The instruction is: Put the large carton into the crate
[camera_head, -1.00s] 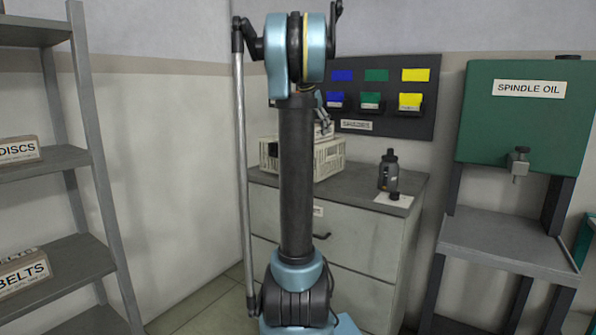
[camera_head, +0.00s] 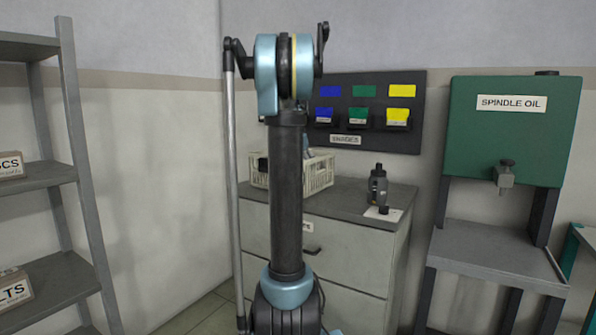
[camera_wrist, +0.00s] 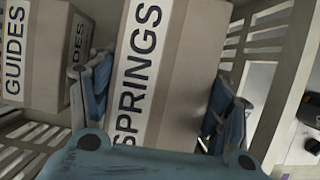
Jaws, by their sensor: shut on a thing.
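A brown carton with a white SPRINGS label (camera_wrist: 180,75) stands between the fingers of my gripper (camera_wrist: 160,92). One finger presses on each side of it in the wrist view. The cream slatted crate (camera_head: 321,176) stands on the grey cabinet, partly hidden behind my arm. Its slatted wall also shows on the right in the wrist view (camera_wrist: 295,70). The SPRINGS carton appears to be inside or just over the crate; its bottom is hidden. A second carton labelled GUIDES (camera_wrist: 45,50) is at the left, beside my left finger.
A colour-card board (camera_head: 365,110) hangs on the wall behind. Shelves (camera_head: 45,175) with cartons stand at left. A green spindle oil tank (camera_head: 515,130) over a grey stand is at right.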

